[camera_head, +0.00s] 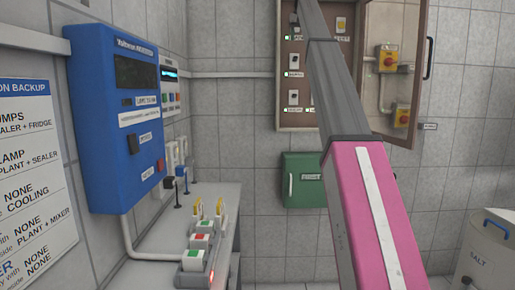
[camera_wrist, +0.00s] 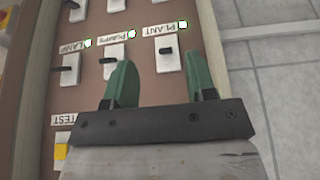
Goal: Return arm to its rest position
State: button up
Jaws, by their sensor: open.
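My gripper (camera_wrist: 164,85) shows in the wrist view with its two green fingers apart and nothing between them. It is in front of the brown switch panel (camera_wrist: 92,18), close to the plant switch (camera_wrist: 168,62) and the pumps switch (camera_wrist: 115,58). I cannot tell whether a finger touches the panel. Green lights glow beside the lamp, pumps and plant labels. In the head view my arm (camera_head: 377,215), pink and grey, reaches up to the open brown cabinet (camera_head: 292,62). The gripper itself is not clear there.
The cabinet's clear door (camera_head: 385,75) hangs open at the right. A blue control box (camera_head: 115,110) is on the left wall. Below it a bench (camera_head: 150,272) holds a button box (camera_head: 198,250). A green box (camera_head: 302,180) is under the cabinet. A salt bin (camera_head: 485,255) stands at right.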

notch_tip(320, 180, down, 47)
jog(key=s+g, duration=0.1)
jog(key=g, duration=0.1)
jog(key=s+f, duration=0.5)
jog(key=f, duration=0.7)
jog(key=s+f, duration=0.5)
jog(key=f, duration=0.7)
jog(key=s+f+g, duration=0.2)
jog(key=s+f, duration=2.5)
jog(key=s, duration=0.3)
jog(key=shift+s+f+g, duration=0.3)
jog(key=shift+s+g, duration=0.1)
